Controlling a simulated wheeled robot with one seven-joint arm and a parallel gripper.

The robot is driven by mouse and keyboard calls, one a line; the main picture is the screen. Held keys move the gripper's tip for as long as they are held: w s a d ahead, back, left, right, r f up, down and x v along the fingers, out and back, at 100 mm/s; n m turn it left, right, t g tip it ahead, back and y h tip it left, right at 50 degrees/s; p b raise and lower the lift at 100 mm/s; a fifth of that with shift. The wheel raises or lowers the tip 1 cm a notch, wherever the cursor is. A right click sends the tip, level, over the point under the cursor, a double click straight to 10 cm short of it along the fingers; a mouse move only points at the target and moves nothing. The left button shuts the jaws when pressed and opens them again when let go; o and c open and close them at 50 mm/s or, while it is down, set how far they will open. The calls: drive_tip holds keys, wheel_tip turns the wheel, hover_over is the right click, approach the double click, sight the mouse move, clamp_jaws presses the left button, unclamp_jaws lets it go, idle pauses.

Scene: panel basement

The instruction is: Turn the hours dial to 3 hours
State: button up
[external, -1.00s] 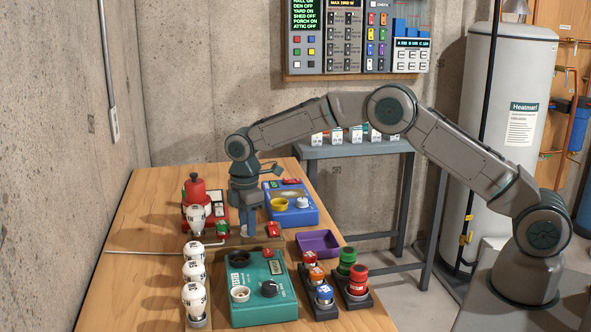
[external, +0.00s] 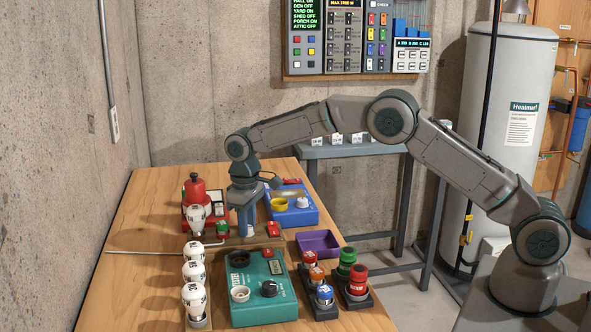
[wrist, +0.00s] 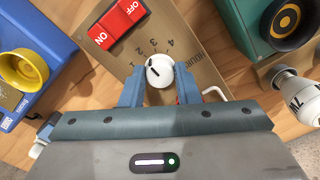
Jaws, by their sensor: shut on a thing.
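The hours dial (wrist: 160,70) is a small white round knob with a dark pointer mark, set on a tan panel (wrist: 195,75) printed with the numbers 2, 3, 4 and the word HOURS. The mark appears on its upper left side; the exact number it points at is hard to tell. My gripper (wrist: 159,82) is shut on the dial, one blue finger on each side. In the external view my gripper (external: 247,225) points down over the panel, and its fingers largely hide the dial.
A red ON/OFF switch (wrist: 119,22) sits on the panel beside the dial. A teal box (external: 263,300) stands in front, with a blue box (external: 303,216) behind. White bulbs (external: 194,272) stand at the left. A purple tray (external: 318,244) lies to the right.

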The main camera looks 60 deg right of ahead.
drive_tip(key=m, duration=0.4)
drive_tip(key=shift+m, duration=0.3)
idle(0.3)
drive_tip(key=o, duration=1)
drive_tip(key=shift+c, duration=0.2)
drive_tip(key=shift+r, duration=0.15)
wheel_tip(320, 180, up, 14)
drive_tip(key=shift+f+b, duration=0.2)
drive_tip(key=shift+b, duration=0.2)
